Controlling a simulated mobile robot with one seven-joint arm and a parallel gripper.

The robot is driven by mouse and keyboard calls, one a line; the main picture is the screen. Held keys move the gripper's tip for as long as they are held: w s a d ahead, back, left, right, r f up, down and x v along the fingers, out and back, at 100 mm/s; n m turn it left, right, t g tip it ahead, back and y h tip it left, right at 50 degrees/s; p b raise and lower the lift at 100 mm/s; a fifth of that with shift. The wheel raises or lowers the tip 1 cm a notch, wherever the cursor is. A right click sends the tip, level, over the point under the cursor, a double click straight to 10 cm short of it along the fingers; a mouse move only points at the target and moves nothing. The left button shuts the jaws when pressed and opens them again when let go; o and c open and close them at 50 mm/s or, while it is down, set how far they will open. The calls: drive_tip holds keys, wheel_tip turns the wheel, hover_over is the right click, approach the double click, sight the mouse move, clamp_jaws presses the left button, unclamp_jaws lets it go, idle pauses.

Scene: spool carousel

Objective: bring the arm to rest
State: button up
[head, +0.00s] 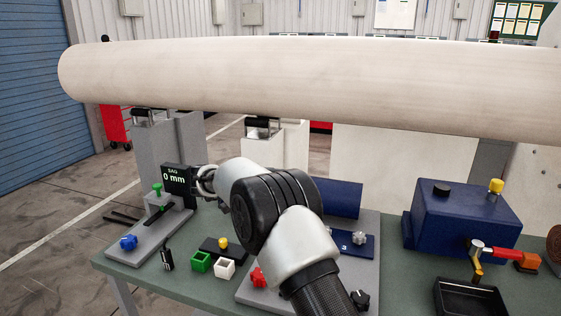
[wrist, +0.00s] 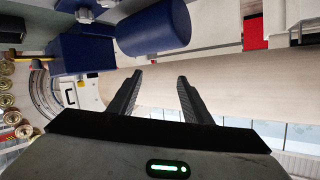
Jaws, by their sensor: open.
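My gripper (wrist: 160,77) is open in the wrist view, with its two dark fingers apart and nothing between them. Part of a long pale roll (wrist: 235,88) shows behind and beyond the fingers; I see no contact with it. In the head view my arm rises from the bottom over the bench, bends at a dark joint and reaches left toward the SAG display (head: 176,180), which reads 0 mm. I cannot make out the fingers in the head view.
The long pale roll (head: 300,82) spans the view above the green bench (head: 135,262). Blue, green, white and red small parts lie left of and under my arm. A blue box (head: 462,222), a red-handled lever (head: 500,252) and a black tray (head: 470,299) stand right.

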drive_tip(key=w+d+r+n+t+y, duration=0.1)
drive_tip(key=w+r+n+t+y, duration=0.25)
drive_tip(key=r, duration=1.15)
drive_tip(key=s+r+n+t+y+p, duration=0.1)
drive_tip(key=s+r+n+t+y, duration=0.2)
drive_tip(key=r, duration=0.4)
drive_tip(key=s+r+n+t+y+p, duration=0.2)
drive_tip(key=r+y, duration=0.2)
drive_tip(key=r, duration=0.3)
drive_tip(key=s+d+f+n+g+y+p, duration=0.1)
drive_tip(key=s+f+n+g+y, duration=0.15)
drive_tip(key=s, duration=0.85)
drive_tip(key=s+d+f+n+g+y+p, duration=0.1)
drive_tip(key=s+f+n+g+y, duration=0.15)
drive_tip(key=s, duration=0.85)
drive_tip(key=s+d+f+g+h, duration=0.2)
drive_tip(key=s+d+f, duration=0.3)
drive_tip(key=s, duration=0.6)
drive_tip(key=s+d+f+g+h, duration=0.2)
drive_tip(key=s+d+f+g, duration=0.3)
drive_tip(key=s, duration=0.7)
wheel_tip(320, 180, down, 2)
drive_tip(key=shift+d+f+p, duration=0.25)
drive_tip(key=shift+d+p, duration=0.1)
drive_tip(key=shift+p, duration=0.1)
drive_tip(key=shift+w, duration=0.1)
